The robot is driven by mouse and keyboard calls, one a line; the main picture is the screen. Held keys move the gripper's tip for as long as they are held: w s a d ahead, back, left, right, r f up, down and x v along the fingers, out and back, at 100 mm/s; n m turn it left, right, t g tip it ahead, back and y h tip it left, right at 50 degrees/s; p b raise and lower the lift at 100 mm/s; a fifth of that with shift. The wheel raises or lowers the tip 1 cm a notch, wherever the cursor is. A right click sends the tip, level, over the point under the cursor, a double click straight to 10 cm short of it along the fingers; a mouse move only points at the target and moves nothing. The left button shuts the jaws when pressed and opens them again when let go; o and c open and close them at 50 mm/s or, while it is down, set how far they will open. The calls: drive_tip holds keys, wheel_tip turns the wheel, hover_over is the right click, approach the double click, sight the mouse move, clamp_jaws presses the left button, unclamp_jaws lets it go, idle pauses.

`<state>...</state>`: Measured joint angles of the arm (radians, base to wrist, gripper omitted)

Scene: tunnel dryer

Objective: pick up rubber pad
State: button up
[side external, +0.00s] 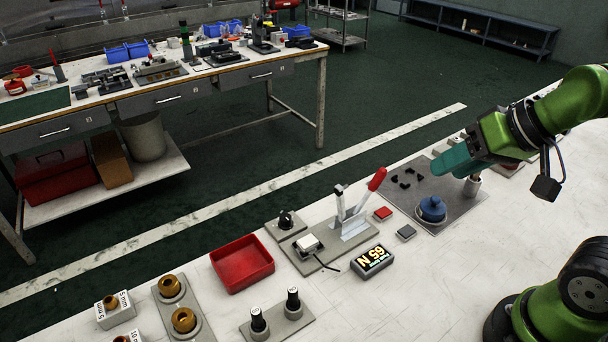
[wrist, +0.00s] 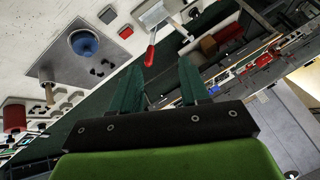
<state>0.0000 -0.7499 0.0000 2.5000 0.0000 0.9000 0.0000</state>
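Two small square pads lie flat on the white bench in the side external view, a red one (side external: 382,213) and a grey one (side external: 406,232); I cannot tell which is the rubber pad. The wrist view also shows the red pad (wrist: 126,32) and the grey pad (wrist: 107,14) near its top edge. My gripper (side external: 440,166) is above the bench, beyond the pads to the right, over the grey plate. In the wrist view my gripper (wrist: 160,66) has its two teal fingers apart, with nothing held between them.
A toggle clamp with a red handle (side external: 376,179) stands left of the pads, with a display (side external: 372,261) reading 65 N in front. A grey plate (side external: 455,217) carries a blue knob (side external: 432,208) and black pieces. A red tray (side external: 242,263) is further left.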

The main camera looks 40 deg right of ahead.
drive_tip(key=o, duration=0.4)
drive_tip(key=shift+o, duration=0.2)
drive_tip(key=w+a+f+n+g, duration=0.2)
drive_tip(key=w+a+f+n, duration=0.1)
drive_tip(key=a, duration=0.4)
drive_tip(key=w+a+f+n+g, duration=0.2)
drive_tip(key=w+a+f, duration=0.1)
drive_tip(key=a, duration=0.4)
drive_tip(key=t+h, duration=0.1)
drive_tip(key=h, duration=0.1)
approach(306, 239)
drive_tip(key=f, duration=0.1)
drive_tip(key=w+f+m, duration=0.1)
drive_tip(key=shift+w+a+f, duration=0.1)
drive_tip(key=shift+a+f, duration=0.1)
drive_tip(key=shift+f, duration=0.05)
drive_tip(key=shift+d+x, duration=0.2)
drive_tip(key=shift+x, duration=2.4)
